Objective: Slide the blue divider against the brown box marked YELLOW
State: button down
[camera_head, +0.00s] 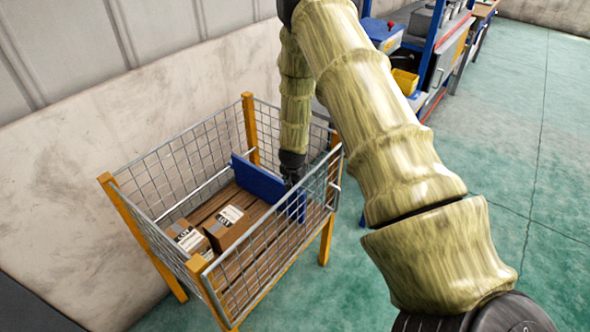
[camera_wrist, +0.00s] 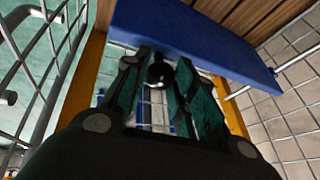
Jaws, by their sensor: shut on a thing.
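The blue divider (camera_head: 258,180) stands upright across the wire cage, near its right end. It also shows in the wrist view (camera_wrist: 195,38). My gripper (camera_head: 290,172) reaches down at the divider's right side. In the wrist view my gripper (camera_wrist: 160,62) is shut at the divider's edge, with a dark round knob (camera_wrist: 161,75) between its fingers. Two brown boxes with white labels lie on the slatted floor left of the divider: a larger one (camera_head: 240,230) and one further left (camera_head: 181,228). Their labels are too small to read. A gap of bare slats separates the divider from the boxes.
The wire cage (camera_head: 150,190) has orange corner posts and mesh walls around the boxes and divider. A pale wall (camera_head: 60,170) stands behind it. A blue workbench with a yellow bin (camera_head: 405,82) is at the back. Green floor (camera_head: 540,200) is clear at right.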

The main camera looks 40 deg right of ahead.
jog(key=s+a, duration=0.2)
jog(key=a, duration=0.5)
jog(key=s+a, duration=0.3)
jog(key=a, duration=0.5)
jog(key=c, duration=1.1)
grip_release()
jog(key=shift+c, duration=0.2)
jog(key=shift+r, duration=0.15)
jog(key=v, duration=1.1)
jog(key=shift+s+r, duration=0.2)
jog(key=shift+r, duration=0.1)
jog(key=shift+a, duration=0.1)
